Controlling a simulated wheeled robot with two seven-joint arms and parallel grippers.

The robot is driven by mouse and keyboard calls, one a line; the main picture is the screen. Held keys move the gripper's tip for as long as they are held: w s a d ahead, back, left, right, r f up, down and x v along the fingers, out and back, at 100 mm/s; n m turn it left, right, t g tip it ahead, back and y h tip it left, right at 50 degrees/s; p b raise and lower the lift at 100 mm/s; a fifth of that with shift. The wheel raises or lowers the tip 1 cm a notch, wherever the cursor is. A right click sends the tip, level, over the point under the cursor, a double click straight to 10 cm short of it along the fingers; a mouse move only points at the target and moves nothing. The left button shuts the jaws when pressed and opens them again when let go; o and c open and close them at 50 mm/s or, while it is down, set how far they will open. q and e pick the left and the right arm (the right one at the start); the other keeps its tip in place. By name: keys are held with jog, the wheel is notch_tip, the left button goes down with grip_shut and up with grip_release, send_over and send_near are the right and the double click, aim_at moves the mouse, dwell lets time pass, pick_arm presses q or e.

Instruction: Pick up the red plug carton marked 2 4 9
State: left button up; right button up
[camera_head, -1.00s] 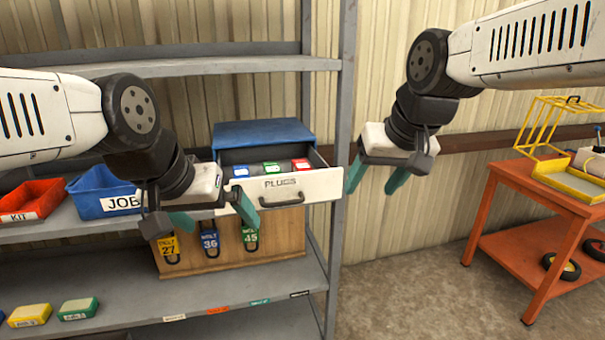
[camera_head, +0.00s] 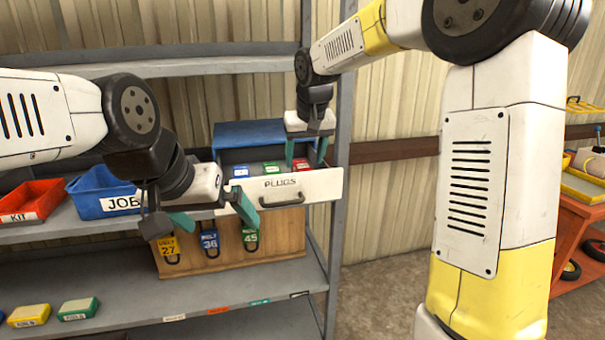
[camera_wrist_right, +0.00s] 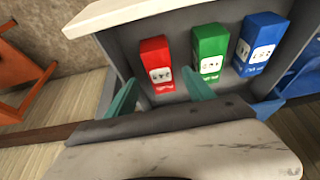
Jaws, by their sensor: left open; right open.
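The red carton (camera_head: 301,165) lies in the open drawer marked PLUGS (camera_head: 325,184), beside a green carton (camera_head: 271,168) and a blue carton (camera_head: 240,171). In the right wrist view the red carton (camera_wrist_right: 156,65) has a white label whose number is too small to read. My right gripper (camera_head: 306,152) is open above the drawer's right end. In the right wrist view its fingertips (camera_wrist_right: 160,88) are spread to either side of the red carton's near end, empty. My left gripper (camera_head: 213,214) is open and empty in front of the drawer's left part.
The drawer belongs to a blue cabinet (camera_head: 262,133) on a grey shelf unit. A red KIT bin (camera_head: 38,197) and a blue JOB bin (camera_head: 100,193) stand left. Tags hang on a wooden board (camera_head: 285,237) below. An orange cart (camera_head: 570,225) stands at the right.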

aim_at(303, 166)
jog(key=shift+x, duration=2)
jog(key=shift+f, duration=0.25)
grip_shut()
